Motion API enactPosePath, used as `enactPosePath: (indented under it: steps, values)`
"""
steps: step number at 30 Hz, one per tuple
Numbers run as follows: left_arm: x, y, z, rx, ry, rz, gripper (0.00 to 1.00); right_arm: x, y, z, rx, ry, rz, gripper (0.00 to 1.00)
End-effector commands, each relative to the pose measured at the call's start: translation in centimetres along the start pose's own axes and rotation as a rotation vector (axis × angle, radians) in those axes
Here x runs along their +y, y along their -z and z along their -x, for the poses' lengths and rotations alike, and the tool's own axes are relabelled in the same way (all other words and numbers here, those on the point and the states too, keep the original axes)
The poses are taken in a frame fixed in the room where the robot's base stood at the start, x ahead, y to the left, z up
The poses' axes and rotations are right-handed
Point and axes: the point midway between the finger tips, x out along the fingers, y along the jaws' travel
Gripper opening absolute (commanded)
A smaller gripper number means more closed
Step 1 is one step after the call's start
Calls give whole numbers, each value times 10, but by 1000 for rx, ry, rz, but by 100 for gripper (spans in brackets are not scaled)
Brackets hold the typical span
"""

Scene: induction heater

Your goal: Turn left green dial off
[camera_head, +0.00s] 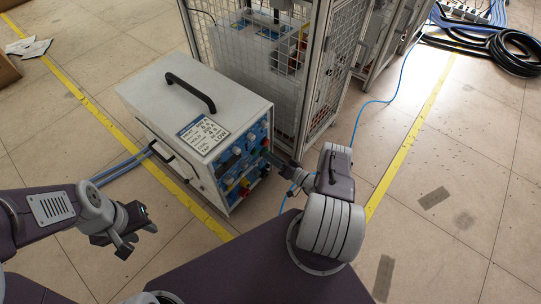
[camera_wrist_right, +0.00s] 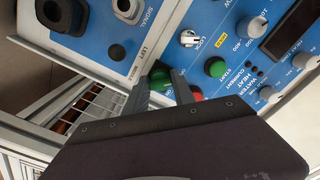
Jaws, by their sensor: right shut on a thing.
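The induction heater (camera_head: 200,110) is a white box with a blue control panel facing my right arm. In the right wrist view, the left green dial (camera_wrist_right: 161,79) sits on the blue panel (camera_wrist_right: 228,28), with "ON" lettering beside it. My right gripper (camera_wrist_right: 162,88) is shut on the green dial, one finger on each side, partly hiding it. In the head view my right gripper (camera_head: 276,158) reaches the panel's right part, and the dial is hidden there. My left gripper (camera_head: 138,239) is open and empty, in front of the heater and to its left.
A green start button (camera_wrist_right: 215,68), a red button (camera_wrist_right: 196,93) and a white lock switch (camera_wrist_right: 188,39) are close to my right fingers. A mesh cage (camera_head: 310,80) stands beside the heater. The floor at the right is mostly clear, with a thin blue cable (camera_head: 385,101).

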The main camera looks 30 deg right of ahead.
Motion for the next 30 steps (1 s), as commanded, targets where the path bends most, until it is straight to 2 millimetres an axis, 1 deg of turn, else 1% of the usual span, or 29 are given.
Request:
enactPosePath:
  steps: [7, 20, 21, 22, 23, 30]
  values:
    - [0, 0, 3, 0, 0, 0, 36, 0, -1, 0, -1, -1, 44, 0]
    - [0, 0, 3, 0, 0, 0, 36, 1, -1, 0, -1, -1, 52, 0]
    - [0, 0, 3, 0, 0, 0, 36, 1, -1, 0, -1, -1, 52, 39]
    - [0, 0, 3, 0, 0, 0, 36, 1, -1, 0, -1, -1, 52, 47]
    - [0, 0, 3, 0, 0, 0, 36, 0, -1, 0, -1, -1, 52, 52]
    - [0, 0, 3, 0, 0, 0, 36, 0, 0, 0, 0, 0, 51, 52]
